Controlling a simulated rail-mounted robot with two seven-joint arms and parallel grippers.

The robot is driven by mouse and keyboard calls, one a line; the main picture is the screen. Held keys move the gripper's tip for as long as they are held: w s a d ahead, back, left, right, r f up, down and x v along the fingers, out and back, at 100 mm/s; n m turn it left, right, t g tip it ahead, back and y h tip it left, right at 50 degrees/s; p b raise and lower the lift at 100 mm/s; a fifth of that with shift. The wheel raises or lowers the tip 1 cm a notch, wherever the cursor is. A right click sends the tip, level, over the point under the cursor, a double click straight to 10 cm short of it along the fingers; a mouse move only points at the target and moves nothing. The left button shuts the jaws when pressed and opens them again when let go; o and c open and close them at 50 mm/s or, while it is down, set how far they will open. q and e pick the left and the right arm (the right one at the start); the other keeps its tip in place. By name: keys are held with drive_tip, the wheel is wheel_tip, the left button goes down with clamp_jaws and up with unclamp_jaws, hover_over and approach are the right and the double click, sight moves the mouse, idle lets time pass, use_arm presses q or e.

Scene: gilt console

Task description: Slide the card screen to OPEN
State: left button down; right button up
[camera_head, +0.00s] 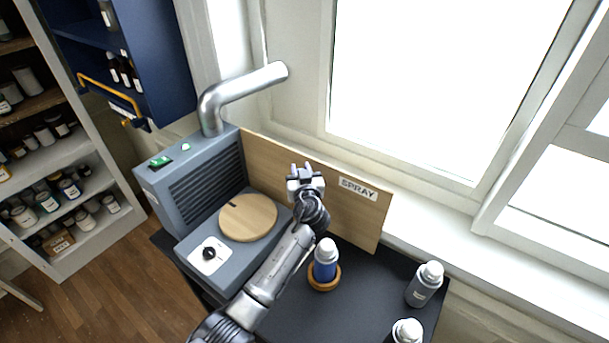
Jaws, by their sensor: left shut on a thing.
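The card screen (360,215) is a tan upright panel with a white label reading "SPRAY" near its top right. It stands behind the round wooden disc and the blue bottle, along the window side. My left gripper (303,173) is at the panel's face, close to its top edge and left of the label. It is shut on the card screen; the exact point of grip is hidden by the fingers. My left arm reaches up from the bottom of the picture and covers part of the panel's lower middle. My right gripper is not in view.
A grey vented box (205,180) with a metal pipe (240,95) stands left of the panel. The wooden disc (248,217) is in front. A blue bottle (325,265) stands beside my forearm; grey bottles (424,285) stand front right. The dark top (365,290) is clear between them.

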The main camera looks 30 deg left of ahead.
use_arm(q)
drive_tip(key=c, duration=1.3)
unclamp_jaws()
drive_tip(key=shift+f, duration=0.2)
drive_tip(key=o, duration=0.4)
drive_tip(key=shift+w+r, duration=0.15)
drive_tip(key=shift+w, duration=0.05)
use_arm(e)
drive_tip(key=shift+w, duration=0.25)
use_arm(q)
drive_tip(key=shift+s+d, duration=0.1)
drive_tip(key=shift+s, duration=0.05)
drive_tip(key=shift+b+v, duration=0.75)
drive_tip(key=shift+v, duration=6)
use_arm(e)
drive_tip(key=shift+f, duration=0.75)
